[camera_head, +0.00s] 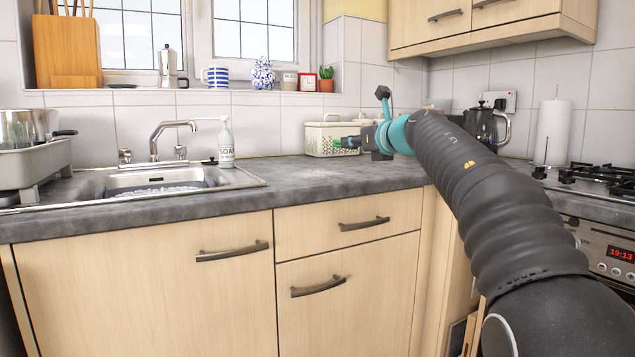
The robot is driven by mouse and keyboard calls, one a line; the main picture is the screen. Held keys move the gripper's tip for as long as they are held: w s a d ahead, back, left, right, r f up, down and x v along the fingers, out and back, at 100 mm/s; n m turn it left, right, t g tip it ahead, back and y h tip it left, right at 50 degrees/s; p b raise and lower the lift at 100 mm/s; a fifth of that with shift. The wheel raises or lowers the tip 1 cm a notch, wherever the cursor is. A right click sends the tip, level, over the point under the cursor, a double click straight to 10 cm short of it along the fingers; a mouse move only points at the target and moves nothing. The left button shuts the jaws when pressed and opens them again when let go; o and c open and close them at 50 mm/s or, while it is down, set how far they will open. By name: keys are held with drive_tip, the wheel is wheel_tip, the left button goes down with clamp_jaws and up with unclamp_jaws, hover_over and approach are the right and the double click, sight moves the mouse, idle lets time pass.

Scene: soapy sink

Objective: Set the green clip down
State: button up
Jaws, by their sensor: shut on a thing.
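My gripper (358,140) is at the end of my arm, above the back part of the worktop, in front of a cream container. It is shut on the green clip (346,143), a small green thing at its left tip. The clip shows against the container's front; I cannot tell whether it touches the container. The fingers are small and partly hidden by my wrist. The grey worktop (300,178) lies below the gripper, and its surface in front of the container is bare.
The cream container (322,133) stands against the tiled wall. A soap bottle (226,145) stands beside the sink (140,182) at left. A kettle (486,128), a paper towel roll (553,133) and the gas hob (600,178) are to the right. The middle worktop is clear.

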drive_tip(key=b, duration=0.1)
hover_over(321, 185)
wheel_tip(321, 185, down, 5)
drive_tip(key=shift+s, duration=0.15)
drive_tip(key=shift+f+b, duration=1.4)
drive_tip(key=shift+f, duration=0.6)
drive_tip(key=shift+f, duration=0.1)
drive_tip(key=o, duration=0.8)
drive_tip(key=b+v, duration=0.1)
drive_tip(key=v, duration=1.1)
